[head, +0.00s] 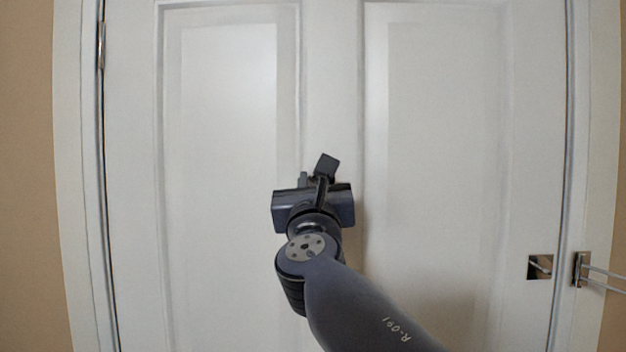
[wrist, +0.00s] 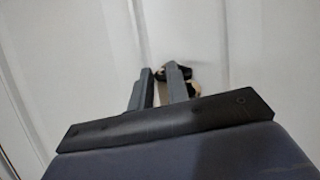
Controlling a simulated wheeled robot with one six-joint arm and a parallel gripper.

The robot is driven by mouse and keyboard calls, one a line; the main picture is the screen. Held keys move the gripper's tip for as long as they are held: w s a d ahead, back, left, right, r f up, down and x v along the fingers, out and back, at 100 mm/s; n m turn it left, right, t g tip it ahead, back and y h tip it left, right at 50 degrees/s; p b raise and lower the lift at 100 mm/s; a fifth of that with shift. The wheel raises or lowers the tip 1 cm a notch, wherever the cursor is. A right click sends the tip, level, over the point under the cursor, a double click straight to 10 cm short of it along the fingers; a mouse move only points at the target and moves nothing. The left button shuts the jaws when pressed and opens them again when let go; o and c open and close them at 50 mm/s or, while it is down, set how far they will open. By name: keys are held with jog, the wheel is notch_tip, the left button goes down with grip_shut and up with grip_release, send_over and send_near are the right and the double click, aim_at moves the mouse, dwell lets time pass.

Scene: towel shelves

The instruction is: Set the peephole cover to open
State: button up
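The peephole cover (wrist: 186,72) shows in the wrist view as a small dark piece with brass-coloured parts on the white door (wrist: 80,60). It sits just beyond my fingertips, and the right finger hides part of it. My gripper (wrist: 161,72) has its two fingers apart with a narrow gap, and brass colour shows through the gap. I cannot tell whether a finger touches the cover or how the cover is set. In the head view my gripper (head: 304,182) is in front of the door's middle strip, and the peephole is hidden behind it.
The door (head: 430,130) is shut and fills most of the head view, with raised panels on both sides. A metal latch plate (head: 539,267) and a bar guard (head: 582,269) are at the lower right. A hinge (head: 101,45) is at the upper left.

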grip_shut()
jog(key=shift+f+n, duration=0.15)
jog(key=shift+n, duration=0.45)
jog(key=o, duration=0.5)
grip_release()
jog(key=b+v, duration=0.3)
jog(key=v, duration=0.8)
